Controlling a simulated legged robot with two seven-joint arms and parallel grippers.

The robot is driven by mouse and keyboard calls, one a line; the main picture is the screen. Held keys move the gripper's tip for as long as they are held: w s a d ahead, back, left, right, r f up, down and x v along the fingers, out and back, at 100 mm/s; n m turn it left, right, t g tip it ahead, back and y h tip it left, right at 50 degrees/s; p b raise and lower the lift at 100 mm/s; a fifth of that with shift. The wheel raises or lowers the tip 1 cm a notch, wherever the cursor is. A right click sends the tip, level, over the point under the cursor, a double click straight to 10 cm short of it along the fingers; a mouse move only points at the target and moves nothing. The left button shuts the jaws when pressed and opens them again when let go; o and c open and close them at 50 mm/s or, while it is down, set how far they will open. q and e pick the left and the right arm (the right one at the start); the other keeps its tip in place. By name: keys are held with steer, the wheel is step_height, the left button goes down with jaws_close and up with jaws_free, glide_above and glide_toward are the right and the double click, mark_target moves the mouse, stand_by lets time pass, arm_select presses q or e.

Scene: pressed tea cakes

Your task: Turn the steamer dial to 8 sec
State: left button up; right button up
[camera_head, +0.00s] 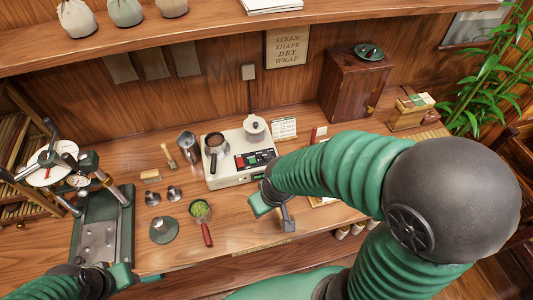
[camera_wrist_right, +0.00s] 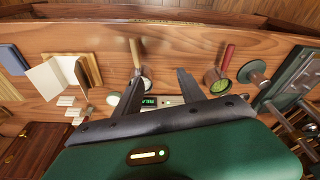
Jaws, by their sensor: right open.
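The steamer (camera_head: 226,182) is a cream box on the counter with a metal cup and a small lidded pot on top. Its dark panel (camera_head: 255,159) shows red and green marks, and a small green display is lit on its front; the digits are too small to read. I cannot make out the dial; my right gripper and arm cover the front right corner. My right gripper (camera_head: 272,214) is open and empty just in front of that corner. In the right wrist view the green display (camera_wrist_right: 149,101) shows between its fingers. My left gripper (camera_head: 121,276) is low at the left, partly out of frame.
A green-and-metal press (camera_head: 103,232) stands at the left. A red-handled strainer of green leaves (camera_head: 200,210), a round green tamper (camera_head: 164,231) and small metal cups lie left of the steamer. A wooden cabinet (camera_head: 352,88) stands behind right. The counter's front edge is close to my right gripper.

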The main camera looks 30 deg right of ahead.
steer(key=shift+o, duration=0.2)
steer(key=w+d+r+n+p, duration=0.1)
steer(key=w+r+p, duration=0.1)
steer(key=w, duration=0.3)
steer(key=w+d+r+n+g+p, duration=0.1)
steer(key=w+d+r+p, duration=0.1)
steer(key=w+r+p, duration=0.1)
steer(key=shift+w+d+r, duration=0.25)
steer(key=shift+w+r, duration=0.45)
steer(key=shift+w, duration=0.25)
step_height(320, 180, up, 2)
steer(key=n+g+p, duration=0.2)
steer(key=n+p, duration=0.2)
steer(key=p, duration=0.1)
glide_above(267, 154)
step_height(267, 154, down, 15)
steer(key=p, duration=0.4)
steer(key=shift+f+p, duration=0.2)
steer(key=shift+p, duration=0.2)
steer(key=shift+d+f, duration=0.1)
steer(key=shift+f, duration=0.1)
steer(key=shift+a, duration=0.2)
steer(key=c, duration=0.6)
jaws_close()
